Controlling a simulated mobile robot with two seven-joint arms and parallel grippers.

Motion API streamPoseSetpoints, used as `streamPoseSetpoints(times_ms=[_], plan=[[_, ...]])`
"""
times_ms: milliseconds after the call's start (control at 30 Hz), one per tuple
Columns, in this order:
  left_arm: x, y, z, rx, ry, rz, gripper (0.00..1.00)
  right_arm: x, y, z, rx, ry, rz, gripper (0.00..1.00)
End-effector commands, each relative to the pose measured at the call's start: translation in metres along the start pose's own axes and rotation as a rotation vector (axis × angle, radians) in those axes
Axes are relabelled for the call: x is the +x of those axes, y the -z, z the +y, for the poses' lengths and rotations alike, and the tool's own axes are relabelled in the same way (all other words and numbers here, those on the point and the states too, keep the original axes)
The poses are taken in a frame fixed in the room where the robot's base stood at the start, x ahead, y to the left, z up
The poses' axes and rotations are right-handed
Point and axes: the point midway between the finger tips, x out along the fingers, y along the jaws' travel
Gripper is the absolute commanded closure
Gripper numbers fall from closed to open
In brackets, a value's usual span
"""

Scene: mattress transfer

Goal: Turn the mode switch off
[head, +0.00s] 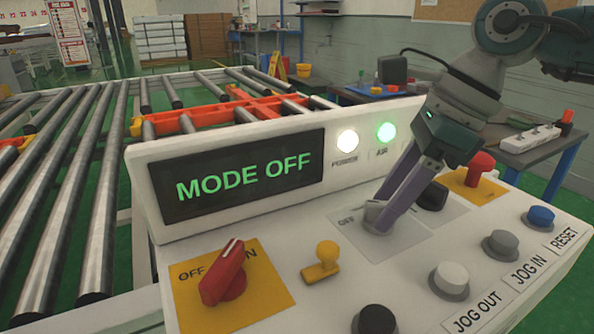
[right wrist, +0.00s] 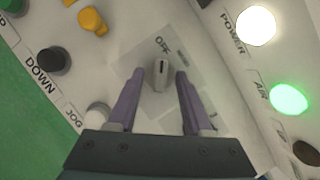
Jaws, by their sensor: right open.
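The mode switch (head: 374,208) is a small grey knob on a grey plate of the white control panel. In the right wrist view the knob (right wrist: 161,76) has a dark pointer mark aimed toward the OFF label. The display (head: 243,177) above the panel reads "MODE OFF" in green. My right gripper (head: 382,206) reaches down over the knob. In the right wrist view its two purple fingers are open, one on each side of the knob, with visible gaps. The fingertips partly hide the knob in the head view. My left gripper is not in view.
A red rotary switch (head: 223,274), a yellow knob (head: 322,262), a black knob (head: 433,196) and a red knob (head: 480,167) surround the switch. Several push buttons line the front, including a blue one (head: 540,217). White and green lamps (head: 386,132) are lit. A roller conveyor (head: 80,190) lies left.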

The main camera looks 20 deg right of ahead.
Motion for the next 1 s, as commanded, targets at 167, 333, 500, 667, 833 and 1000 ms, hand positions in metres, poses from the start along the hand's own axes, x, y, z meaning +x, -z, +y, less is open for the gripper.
streamPoseSetpoints(times_ms=[167,333,500,667,833,1000], plan=[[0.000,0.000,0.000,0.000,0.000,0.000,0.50,-0.001,0.000,0.000,0.001,0.001,0.000,0.50],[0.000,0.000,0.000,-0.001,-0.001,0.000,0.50,-0.021,0.000,-0.001,0.001,0.004,0.000,0.50],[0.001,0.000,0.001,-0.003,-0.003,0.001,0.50,-0.057,0.001,-0.001,0.000,0.006,0.000,0.50],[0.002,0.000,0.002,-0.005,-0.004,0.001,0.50,-0.084,0.000,-0.001,0.001,0.004,-0.001,0.50],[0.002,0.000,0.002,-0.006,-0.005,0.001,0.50,-0.098,0.000,0.000,0.001,0.001,0.000,0.50],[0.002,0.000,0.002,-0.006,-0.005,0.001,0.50,-0.100,0.000,0.000,0.001,0.000,0.000,0.50]])
